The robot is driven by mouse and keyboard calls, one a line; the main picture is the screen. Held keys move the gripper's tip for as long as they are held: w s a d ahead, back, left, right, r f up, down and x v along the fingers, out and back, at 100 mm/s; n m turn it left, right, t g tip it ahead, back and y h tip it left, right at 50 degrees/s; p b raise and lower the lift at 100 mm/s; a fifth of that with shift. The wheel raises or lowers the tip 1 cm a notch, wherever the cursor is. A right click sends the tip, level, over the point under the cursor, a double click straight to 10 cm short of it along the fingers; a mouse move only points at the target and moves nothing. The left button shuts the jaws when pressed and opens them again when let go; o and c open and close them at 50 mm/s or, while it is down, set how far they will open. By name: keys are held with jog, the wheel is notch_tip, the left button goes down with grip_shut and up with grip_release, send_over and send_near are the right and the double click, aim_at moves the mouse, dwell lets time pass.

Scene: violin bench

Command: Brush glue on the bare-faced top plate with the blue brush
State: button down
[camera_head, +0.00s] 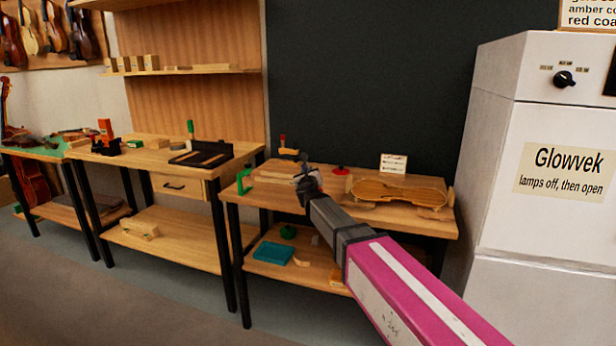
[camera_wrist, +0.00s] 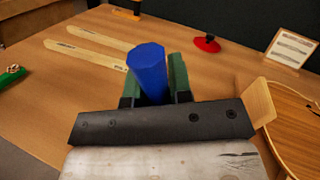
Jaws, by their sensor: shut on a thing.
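My gripper (camera_head: 308,184) is over the right-hand bench, left of a violin-shaped wooden plate (camera_head: 400,191). In the wrist view my gripper (camera_wrist: 150,88) is shut on a blue faceted handle (camera_wrist: 147,60), which I take for the blue brush. It stands between the green finger pads, seen nearly end-on. Its bristles are hidden. The brush is apart from the plate. I cannot tell whether the plate's face is bare.
A red-knobbed thing (camera_wrist: 207,43) and a card on a stand (camera_wrist: 290,48) are at the back. Two pale wooden strips (camera_wrist: 85,56) lie left of the handle. A wooden block (camera_wrist: 258,101) stands beside the plate. A white cabinet (camera_head: 540,140) stands right of the bench.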

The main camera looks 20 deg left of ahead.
notch_tip(320, 180, up, 6)
jog(key=shift+r, duration=0.15)
dwell(0.6)
dwell(0.5)
